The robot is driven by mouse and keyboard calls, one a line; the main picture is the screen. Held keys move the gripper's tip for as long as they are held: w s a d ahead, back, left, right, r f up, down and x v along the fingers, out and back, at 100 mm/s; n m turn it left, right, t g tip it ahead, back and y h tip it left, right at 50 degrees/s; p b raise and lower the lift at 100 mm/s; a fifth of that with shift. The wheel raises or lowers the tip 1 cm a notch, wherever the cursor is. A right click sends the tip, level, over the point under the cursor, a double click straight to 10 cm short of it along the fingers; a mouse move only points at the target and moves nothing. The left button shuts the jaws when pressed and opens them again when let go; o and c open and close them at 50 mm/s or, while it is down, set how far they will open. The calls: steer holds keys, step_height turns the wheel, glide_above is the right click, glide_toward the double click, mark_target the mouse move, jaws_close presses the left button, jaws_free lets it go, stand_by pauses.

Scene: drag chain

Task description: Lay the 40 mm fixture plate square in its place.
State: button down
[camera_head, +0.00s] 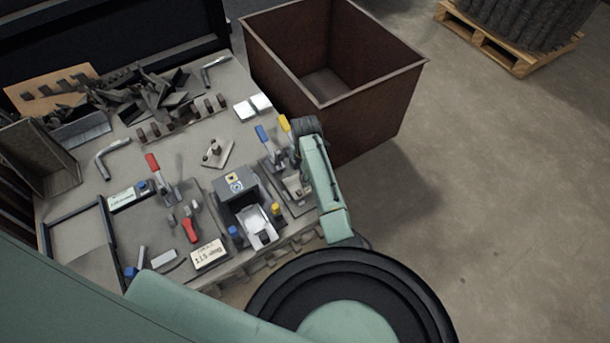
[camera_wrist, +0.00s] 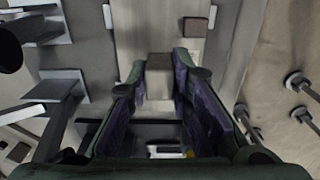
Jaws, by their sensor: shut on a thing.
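My gripper (camera_wrist: 160,78) is shut on a pale upright block (camera_wrist: 158,75) between its purple-lined fingers in the wrist view. Beyond the block is a pale flat surface with a small brown block (camera_wrist: 194,27); whether the held block is part of that plate is unclear. In the head view my green arm reaches over the right side of the bench and hides the fingers. A pale plate with brown blocks (camera_head: 297,187) lies beside the arm, partly covered. Another pale plate with knobs (camera_head: 215,153) lies mid-bench. No size marking is readable, and squareness cannot be judged.
Toggle clamps with blue (camera_head: 262,133) and yellow (camera_head: 285,124) handles stand close to my arm. A grey box fixture (camera_head: 236,188) is left of it. A red-handled clamp (camera_head: 152,163) stands further left. A rusty bin (camera_head: 365,115) stands behind the bench's right side.

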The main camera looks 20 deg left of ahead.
steer(key=shift+f+b, duration=0.6)
steer(key=shift+f, duration=0.35)
stand_by(0.5)
stand_by(0.4)
steer(key=c, duration=1.4)
jaws_free()
steer(key=shift+o, duration=0.2)
steer(key=shift+r, duration=0.1)
step_height(320, 180, up, 12)
steer(key=shift+f, duration=0.1)
